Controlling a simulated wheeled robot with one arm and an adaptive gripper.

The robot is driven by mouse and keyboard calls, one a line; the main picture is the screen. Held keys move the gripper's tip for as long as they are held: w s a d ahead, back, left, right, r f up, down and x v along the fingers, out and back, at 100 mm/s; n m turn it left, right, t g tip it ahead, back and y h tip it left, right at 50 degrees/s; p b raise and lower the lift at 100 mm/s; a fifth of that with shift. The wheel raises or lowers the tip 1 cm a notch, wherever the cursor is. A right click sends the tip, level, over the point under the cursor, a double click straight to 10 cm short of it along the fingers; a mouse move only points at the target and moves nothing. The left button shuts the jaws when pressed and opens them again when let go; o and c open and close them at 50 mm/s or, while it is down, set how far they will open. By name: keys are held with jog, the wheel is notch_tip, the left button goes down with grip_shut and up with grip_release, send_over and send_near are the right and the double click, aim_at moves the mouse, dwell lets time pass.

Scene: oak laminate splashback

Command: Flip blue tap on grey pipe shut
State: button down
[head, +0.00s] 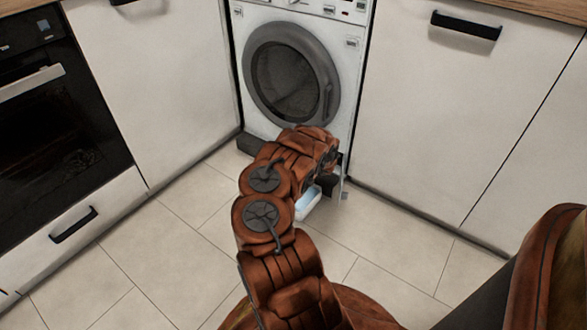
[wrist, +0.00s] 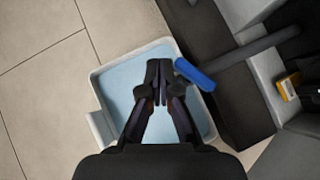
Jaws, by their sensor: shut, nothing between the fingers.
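The blue tap (wrist: 195,75) is a short bar at the outer end of the grey pipe (wrist: 245,48) in the wrist view. It lies slanted, roughly crosswise to the pipe. My gripper (wrist: 159,80) is shut and empty, with its fingertips just left of the tap's upper left end. I cannot tell whether they touch it. In the head view my arm (head: 290,190) reaches down in front of the washing machine (head: 345,100) and hides the tap and pipe.
A white tray holding pale blue liquid (wrist: 120,82) lies on the floor under my gripper; it also shows in the head view (head: 308,206). A small yellow item (wrist: 287,88) is at the wrist view's right. Cabinets (head: 450,130) flank the machine; tiled floor (head: 180,265) is clear at left.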

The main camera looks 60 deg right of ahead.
jog(key=shift+d, duration=0.15)
dwell(0.5)
jog(key=shift+s+d, duration=0.35)
jog(key=shift+d, duration=0.25)
jog(key=s+a+r+p, duration=0.1)
jog(key=s+a+r, duration=0.2)
jog(key=a+r, duration=0.4)
jog(key=shift+s+a+p, duration=0.25)
jog(key=shift+a+p, duration=0.05)
jog(key=shift+a, duration=1.4)
